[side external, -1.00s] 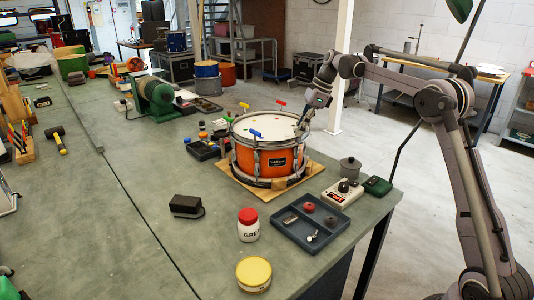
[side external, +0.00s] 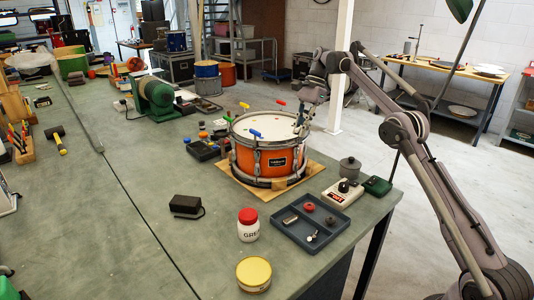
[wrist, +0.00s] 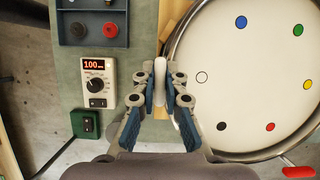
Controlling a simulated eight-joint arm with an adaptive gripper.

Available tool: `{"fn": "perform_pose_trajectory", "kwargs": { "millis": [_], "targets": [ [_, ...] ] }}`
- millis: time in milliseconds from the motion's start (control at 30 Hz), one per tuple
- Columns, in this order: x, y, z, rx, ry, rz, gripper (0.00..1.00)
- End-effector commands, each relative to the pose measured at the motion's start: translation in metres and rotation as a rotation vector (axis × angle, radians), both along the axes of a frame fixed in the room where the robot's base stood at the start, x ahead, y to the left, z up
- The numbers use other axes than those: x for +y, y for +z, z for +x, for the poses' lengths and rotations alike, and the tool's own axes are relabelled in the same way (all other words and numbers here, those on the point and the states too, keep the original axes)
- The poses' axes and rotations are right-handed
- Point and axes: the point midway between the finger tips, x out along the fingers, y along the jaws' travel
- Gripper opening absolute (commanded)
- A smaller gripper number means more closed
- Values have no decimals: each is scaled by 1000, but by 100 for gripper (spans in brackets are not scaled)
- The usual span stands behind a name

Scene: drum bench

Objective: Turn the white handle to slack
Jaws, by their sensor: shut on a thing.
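The orange drum (side external: 262,160) stands on a wooden board on the bench, with a pale drumhead (wrist: 250,80) marked by coloured dots near its rim. The white handle (wrist: 160,72) is at the drum's rim, beside the white dot (wrist: 202,77). My gripper (wrist: 160,82) is shut on the white handle, one finger on each side of it. In the side view my gripper (side external: 301,126) reaches down to the drum's right rim, and the handle there is too small to tell apart from the fingers.
A meter (wrist: 98,80) with a dial shows 100. It stands next to a dark tray (side external: 297,232) and a small green box (side external: 377,185). Blue (side external: 255,134), red (side external: 281,102) and yellow (side external: 244,105) handles stick up around the drum rim.

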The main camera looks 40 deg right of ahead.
Motion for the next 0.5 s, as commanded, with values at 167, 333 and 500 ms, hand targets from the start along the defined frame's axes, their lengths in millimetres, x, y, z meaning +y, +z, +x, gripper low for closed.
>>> {"fn": "perform_pose_trajectory", "kwargs": {
  "millis": [167, 333, 500],
  "targets": [
    [0, 0, -1, 3, 28, 0, 0],
    [0, 0, -1, 4, 36, -1, 0],
    [0, 0, -1, 5, 37, 0, 0]
  ]
}}
